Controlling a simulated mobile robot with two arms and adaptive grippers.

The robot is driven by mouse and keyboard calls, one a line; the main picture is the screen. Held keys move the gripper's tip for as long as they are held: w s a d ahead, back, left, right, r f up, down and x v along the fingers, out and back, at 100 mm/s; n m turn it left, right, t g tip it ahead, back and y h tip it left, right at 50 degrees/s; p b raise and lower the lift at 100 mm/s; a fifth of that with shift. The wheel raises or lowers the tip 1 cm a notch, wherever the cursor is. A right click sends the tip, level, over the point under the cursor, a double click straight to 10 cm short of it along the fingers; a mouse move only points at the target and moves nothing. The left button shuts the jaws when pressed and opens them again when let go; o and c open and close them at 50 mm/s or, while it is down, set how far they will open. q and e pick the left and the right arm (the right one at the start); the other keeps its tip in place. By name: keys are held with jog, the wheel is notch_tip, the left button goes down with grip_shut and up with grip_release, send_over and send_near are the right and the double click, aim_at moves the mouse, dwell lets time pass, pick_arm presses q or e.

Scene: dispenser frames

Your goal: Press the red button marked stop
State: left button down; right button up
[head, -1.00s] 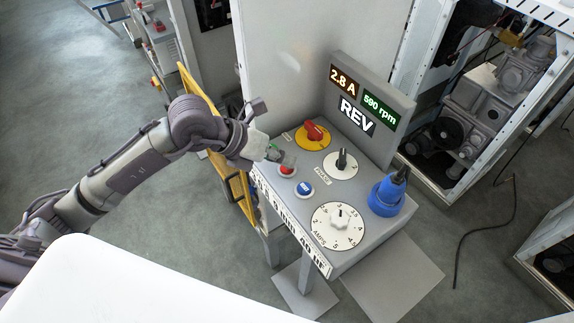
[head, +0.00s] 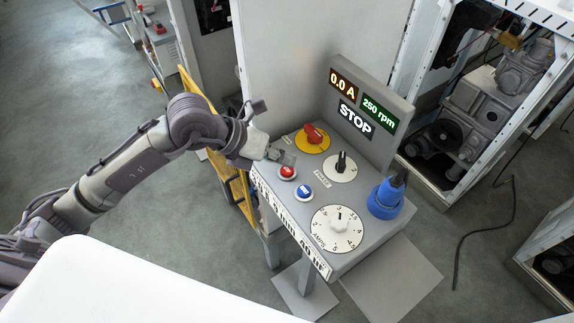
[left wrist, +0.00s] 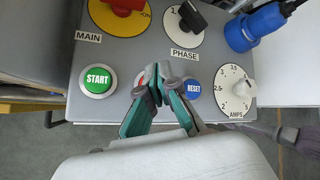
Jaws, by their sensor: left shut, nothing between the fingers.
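The red stop button (head: 287,171) sits on the front left of the grey control panel. In the left wrist view my fingers hide most of it, and only a sliver of red (left wrist: 140,79) shows. My left gripper (head: 288,158) is shut and empty, with its tips (left wrist: 159,76) over or just beside the red button. I cannot tell whether they touch it. The display board reads STOP (head: 356,118), with 0.0 A (head: 343,83) and 250 rpm (head: 379,111).
Behind are the red-on-yellow MAIN switch (head: 313,138) and PHASE knob (head: 341,161). The AMPS dial (head: 338,227) and a blue plug (head: 386,199) stand to the right.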

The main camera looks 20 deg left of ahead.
aim_at(284, 170)
pick_arm(q)
jog(key=shift+r, duration=0.1)
notch_tip(284, 170, up, 5)
jog(key=p, duration=0.3)
dwell(0.4)
dwell(0.7)
